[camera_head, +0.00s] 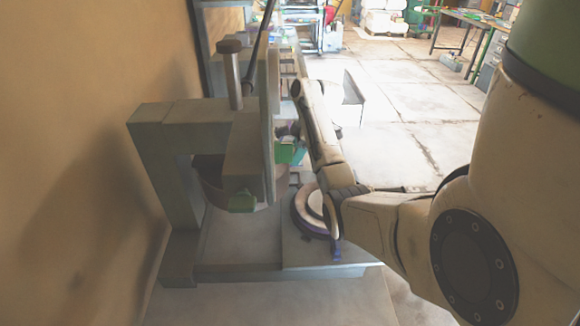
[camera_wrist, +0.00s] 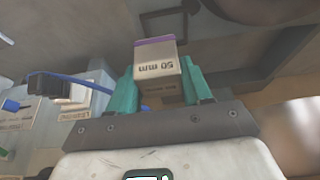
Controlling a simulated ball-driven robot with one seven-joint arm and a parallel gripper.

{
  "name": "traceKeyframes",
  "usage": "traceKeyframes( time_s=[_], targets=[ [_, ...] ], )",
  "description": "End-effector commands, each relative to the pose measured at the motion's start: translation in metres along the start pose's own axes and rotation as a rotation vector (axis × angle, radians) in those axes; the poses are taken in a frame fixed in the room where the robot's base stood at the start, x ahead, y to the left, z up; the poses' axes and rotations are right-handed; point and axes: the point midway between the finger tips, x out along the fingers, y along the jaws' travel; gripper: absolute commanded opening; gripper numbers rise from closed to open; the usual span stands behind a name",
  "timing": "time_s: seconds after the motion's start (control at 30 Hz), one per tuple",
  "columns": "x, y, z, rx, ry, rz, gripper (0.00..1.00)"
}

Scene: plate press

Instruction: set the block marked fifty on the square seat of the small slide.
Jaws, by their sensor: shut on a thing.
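My gripper (camera_wrist: 160,82) has green fingers and is shut on the block marked 50 mm (camera_wrist: 158,68), a pale block with a purple band at one end. The marked face is towards the wrist camera, and the block is between the two fingers. In the head view my gripper (camera_head: 290,152) shows as a bit of green beside the press's upright plate, partly hidden; the block cannot be made out there. A dark square-edged shape (camera_wrist: 163,22) lies beyond the block in the wrist view. I cannot tell whether it is the slide's square seat.
The grey press frame (camera_head: 165,125) stands against the left wall, with a round post and a green piece (camera_head: 243,202). A round disc with a purple rim (camera_head: 312,212) lies on its base at the right. A blue cable (camera_wrist: 65,77) and labelled panels show in the wrist view.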

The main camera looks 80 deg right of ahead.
Motion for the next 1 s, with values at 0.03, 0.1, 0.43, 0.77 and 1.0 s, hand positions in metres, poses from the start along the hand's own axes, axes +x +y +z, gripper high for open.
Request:
traceKeyframes(
  time_s=[0.03,0.1,0.43,0.77,1.0],
  targets=[
    [0.006,-0.004,-0.003,-0.001,-0.001,-0.001,0.04],
    [0.014,-0.006,-0.004,-0.001,-0.001,0.0,0.04],
    [0.045,-0.014,-0.001,0.002,-0.002,-0.001,0.04],
    [0.06,-0.013,0.005,0.0,0.0,0.002,0.04],
    [0.062,-0.013,0.006,0.0,-0.001,0.001,0.54]
  ],
)
